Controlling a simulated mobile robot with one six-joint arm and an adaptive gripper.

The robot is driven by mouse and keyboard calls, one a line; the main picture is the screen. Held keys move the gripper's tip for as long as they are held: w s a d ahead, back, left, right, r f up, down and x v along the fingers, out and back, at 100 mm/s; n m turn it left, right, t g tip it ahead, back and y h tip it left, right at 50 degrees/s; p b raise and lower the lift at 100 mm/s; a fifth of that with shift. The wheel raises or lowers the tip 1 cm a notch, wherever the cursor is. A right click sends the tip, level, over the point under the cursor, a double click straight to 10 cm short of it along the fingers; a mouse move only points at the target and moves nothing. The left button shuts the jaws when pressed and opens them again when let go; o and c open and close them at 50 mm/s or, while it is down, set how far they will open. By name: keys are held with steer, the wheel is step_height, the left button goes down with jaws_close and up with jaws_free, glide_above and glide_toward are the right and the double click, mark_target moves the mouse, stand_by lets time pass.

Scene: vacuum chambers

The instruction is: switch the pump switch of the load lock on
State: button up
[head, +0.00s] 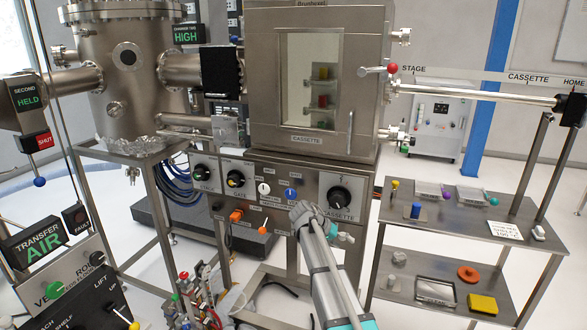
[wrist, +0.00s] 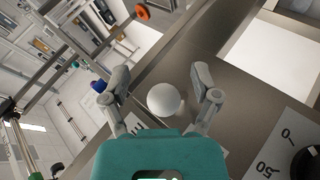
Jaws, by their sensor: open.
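The load lock (head: 265,85) is the steel box chamber with a window in the head view. Its control panel (head: 320,178) is below it, with a white knob (head: 264,188), a blue knob (head: 291,193) and black dials. My gripper (head: 307,212) is in front of the panel, just below the blue knob. In the wrist view my gripper (wrist: 161,88) is open, its fingers on either side of a white ball-shaped knob (wrist: 164,100), with gaps to both. I cannot tell whether this is the head view's white knob. The small panel labels are unreadable, so the pump switch is not identifiable by name.
Orange handles (head: 237,215) stick out low on the panel. A black cassette dial (head: 339,197) is right of my gripper. A shelf table (head: 450,222) with small items stands at right. In the wrist view a blue handle (wrist: 97,86) lies beyond the left finger.

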steer(key=s+a+f+n+y, duration=0.3)
steer(key=s+y, duration=0.2)
steer(key=s, duration=0.7)
steer(key=s+a+f+n+y, duration=0.25)
steer(key=s+a+y, duration=0.2)
steer(key=s, duration=0.75)
step_height(320, 180, up, 10)
steer(key=s+p, duration=0.2)
steer(key=p, duration=0.9)
steer(key=shift+d+r, duration=0.25)
steer(key=shift+d, duration=0.15)
